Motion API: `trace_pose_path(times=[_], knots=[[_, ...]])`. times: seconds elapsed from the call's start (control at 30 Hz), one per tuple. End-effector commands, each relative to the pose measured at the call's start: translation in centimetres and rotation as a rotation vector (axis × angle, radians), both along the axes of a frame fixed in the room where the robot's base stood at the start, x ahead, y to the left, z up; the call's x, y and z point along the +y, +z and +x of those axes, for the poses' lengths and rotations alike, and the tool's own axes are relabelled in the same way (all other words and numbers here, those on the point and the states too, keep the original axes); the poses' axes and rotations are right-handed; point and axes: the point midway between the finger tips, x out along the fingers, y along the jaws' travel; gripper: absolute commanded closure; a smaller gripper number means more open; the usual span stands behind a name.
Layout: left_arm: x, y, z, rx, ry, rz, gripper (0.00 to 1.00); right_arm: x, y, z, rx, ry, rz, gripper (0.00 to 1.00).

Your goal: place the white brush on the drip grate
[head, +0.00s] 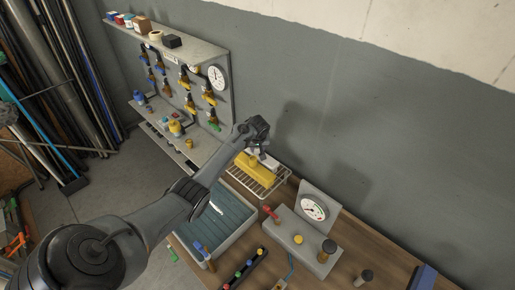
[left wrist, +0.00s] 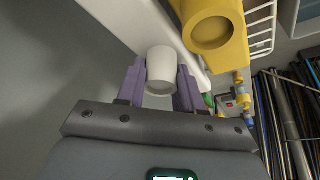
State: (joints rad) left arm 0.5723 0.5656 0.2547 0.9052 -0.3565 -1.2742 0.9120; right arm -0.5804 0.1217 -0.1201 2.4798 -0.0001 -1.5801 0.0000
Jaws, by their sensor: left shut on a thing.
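The white brush (head: 269,159) shows behind a yellow brush (head: 257,169) at the wire drip grate (head: 263,186), by the wall. In the left wrist view, the white brush (left wrist: 162,60) has a round post between my purple fingertips and a long pale body behind it. My left gripper (head: 259,148) is shut on that post from above. The yellow brush (left wrist: 214,32) is close beside it, and the grate wires (left wrist: 262,24) show beyond. I cannot tell whether the white brush touches the grate. My right gripper is not in view.
A ribbed blue-grey tray (head: 217,222) lies in front of the grate. A grey box with a gauge (head: 314,207) stands right of it. A pegboard shelf (head: 225,60) with tools stands left. The wall is close behind the grate.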

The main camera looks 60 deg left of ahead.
Motion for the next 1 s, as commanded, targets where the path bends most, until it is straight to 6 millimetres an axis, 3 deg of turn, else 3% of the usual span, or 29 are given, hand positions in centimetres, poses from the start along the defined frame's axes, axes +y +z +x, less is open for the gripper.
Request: trace_pose_path(times=[0.47, 0.5, 0.63, 1.0], knots=[[0.02, -0.74, 0.04, -0.002, 0.001, 0.000, 1.00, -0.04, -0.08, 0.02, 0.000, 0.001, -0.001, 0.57], [-0.01, -0.76, 0.02, -0.001, 0.000, 0.000, 0.60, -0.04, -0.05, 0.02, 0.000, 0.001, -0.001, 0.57], [-0.02, -0.76, 0.01, -0.001, 0.000, 0.000, 0.40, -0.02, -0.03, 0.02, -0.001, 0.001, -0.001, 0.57], [0.01, -0.40, 0.01, -0.002, 0.001, 0.000, 0.39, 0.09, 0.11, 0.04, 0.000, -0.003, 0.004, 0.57]])
